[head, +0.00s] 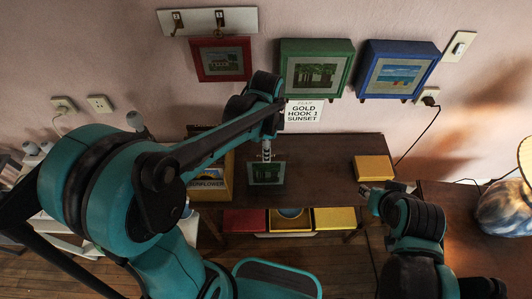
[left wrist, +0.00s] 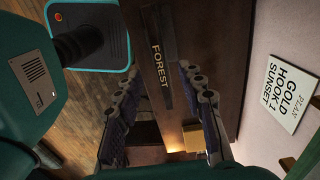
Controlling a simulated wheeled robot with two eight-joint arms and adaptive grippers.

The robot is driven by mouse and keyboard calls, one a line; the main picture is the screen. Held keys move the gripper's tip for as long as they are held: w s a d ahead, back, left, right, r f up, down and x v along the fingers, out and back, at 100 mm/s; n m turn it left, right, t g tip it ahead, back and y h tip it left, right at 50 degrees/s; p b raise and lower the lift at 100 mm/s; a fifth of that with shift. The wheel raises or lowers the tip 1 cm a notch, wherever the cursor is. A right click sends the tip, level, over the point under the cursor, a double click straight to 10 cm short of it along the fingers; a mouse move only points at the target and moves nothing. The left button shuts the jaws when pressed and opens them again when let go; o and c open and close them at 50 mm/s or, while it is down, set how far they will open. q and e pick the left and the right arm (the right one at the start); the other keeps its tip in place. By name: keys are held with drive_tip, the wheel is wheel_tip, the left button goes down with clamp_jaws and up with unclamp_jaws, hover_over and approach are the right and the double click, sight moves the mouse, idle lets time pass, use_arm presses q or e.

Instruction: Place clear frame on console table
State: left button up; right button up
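The clear frame (head: 267,172), with a dark green tree picture, appears to stand upright on the dark console table (head: 325,165), near its front edge. A narrow dark strip lettered FOREST (left wrist: 162,60) lies between my left fingers in the left wrist view; it looks like the frame's top edge. My left gripper (head: 267,152) is directly above the frame. Its fingers (left wrist: 162,78) look spread, with small gaps on both sides of the strip. My right gripper (head: 367,192) is at the table's front right; its finger opening is too small to tell.
A yellow box (head: 374,168) sits on the table's right. A box labelled SUNFLOWER (head: 207,183) is left of the frame. Red (head: 221,60), green (head: 316,68) and blue (head: 399,70) frames hang above. A sign (head: 303,113) reads GOLD HOOK 1 SUNSET. The table's middle is clear.

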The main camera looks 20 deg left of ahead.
use_arm(q)
drive_tip(key=shift+s+r, duration=0.1)
drive_tip(key=shift+r, duration=0.3)
drive_tip(key=s+a+r+n+t, duration=0.2)
drive_tip(key=s+r+n+t, duration=0.1)
drive_tip(key=s+n, duration=0.2)
drive_tip(key=s+a+r+n+t, duration=0.2)
drive_tip(key=s+r+n+t, duration=0.1)
drive_tip(key=n, duration=0.6)
drive_tip(key=shift+s+a+n+t, duration=0.4)
drive_tip(key=shift+s+t, duration=0.2)
drive_tip(key=shift+s, duration=0.45)
wheel_tip(320, 180, down, 4)
drive_tip(key=b, duration=0.3)
drive_tip(key=shift+r+b, duration=0.1)
drive_tip(key=shift+b, duration=0.25)
